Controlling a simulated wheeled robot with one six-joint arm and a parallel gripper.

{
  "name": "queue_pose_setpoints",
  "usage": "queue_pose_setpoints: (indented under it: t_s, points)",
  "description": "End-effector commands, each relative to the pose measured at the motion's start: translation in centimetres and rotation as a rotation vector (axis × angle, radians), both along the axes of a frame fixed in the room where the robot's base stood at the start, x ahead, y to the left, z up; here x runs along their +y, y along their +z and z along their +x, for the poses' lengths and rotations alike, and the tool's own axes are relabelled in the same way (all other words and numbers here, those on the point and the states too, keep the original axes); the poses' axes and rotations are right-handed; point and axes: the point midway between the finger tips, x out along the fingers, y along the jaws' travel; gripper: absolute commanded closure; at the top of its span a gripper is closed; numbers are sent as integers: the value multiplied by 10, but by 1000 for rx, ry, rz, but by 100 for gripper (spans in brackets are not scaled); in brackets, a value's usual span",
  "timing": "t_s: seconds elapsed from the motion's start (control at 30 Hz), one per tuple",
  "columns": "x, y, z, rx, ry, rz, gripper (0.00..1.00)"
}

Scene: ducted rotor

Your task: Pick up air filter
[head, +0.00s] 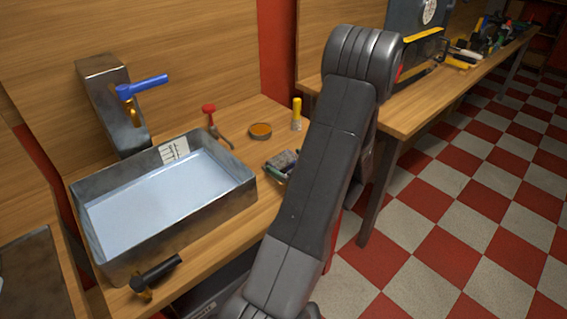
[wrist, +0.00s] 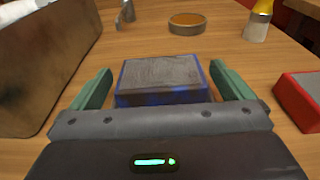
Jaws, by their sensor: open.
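A block with a grey, ridged-looking top and blue sides (wrist: 163,78), which appears to be the air filter, sits on the wooden bench. My gripper (wrist: 160,70) is open, with one green finger on each side of the block. A narrow gap shows at each finger, and the lower front of the block is hidden by the gripper body. In the head view the block (head: 286,158) shows just left of my arm, beside the sink, and my arm hides part of this area.
The metal sink (head: 249,194) stands close on the left. A red block with a grey top (wrist: 296,112) lies to the right in the wrist view. Behind are a round orange-topped tin (head: 261,130), a yellow-topped bottle (head: 297,115) and red-handled pliers (head: 210,115).

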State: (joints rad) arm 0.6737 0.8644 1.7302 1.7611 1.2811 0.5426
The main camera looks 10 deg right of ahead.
Motion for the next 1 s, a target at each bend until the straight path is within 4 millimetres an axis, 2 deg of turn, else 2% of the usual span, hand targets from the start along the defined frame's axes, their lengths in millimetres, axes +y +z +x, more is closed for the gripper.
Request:
queue_pose_setpoints:
  t_s: [0.03,0.2,0.23,0.57,0.67,1.0]
  points:
    - [0,0,0,0,0,0,4]
    - [0,0,0,0,0,0,37]
    - [0,0,0,0,0,0,40]
    - [0,6,0,-2,0,-1,41]
    - [0,18,0,-4,1,-2,41]
    - [0,76,0,-4,0,-3,41]
